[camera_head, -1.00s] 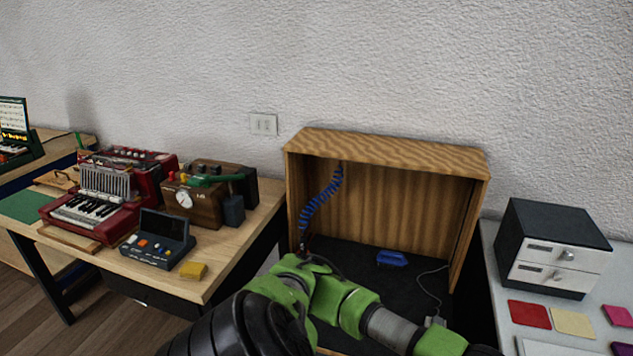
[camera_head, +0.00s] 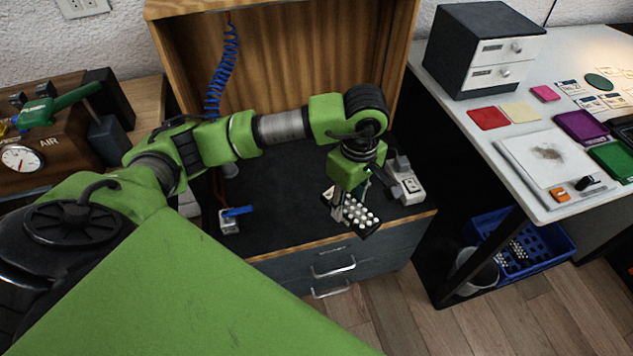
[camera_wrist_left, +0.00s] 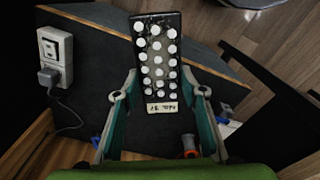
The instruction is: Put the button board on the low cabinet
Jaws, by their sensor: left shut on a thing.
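The button board (camera_head: 362,218), a black plate with rows of white round buttons, is in my left gripper (camera_head: 340,203). In the left wrist view the board (camera_wrist_left: 158,50) points away between my left gripper's fingers (camera_wrist_left: 160,94), which are shut on its near end by a pale label. The low cabinet (camera_head: 290,205) has a dark top, a wooden front edge and drawers. The board is over the front right part of this top; I cannot tell whether it touches. My right gripper is not in view.
A socket box with a plug (camera_head: 405,186) sits on the cabinet top at the right. A blue-handled fitting (camera_head: 230,220) is at the front left. A wooden hood (camera_head: 285,60) with a coiled blue hose (camera_head: 222,75) stands behind. The middle of the top is mostly clear.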

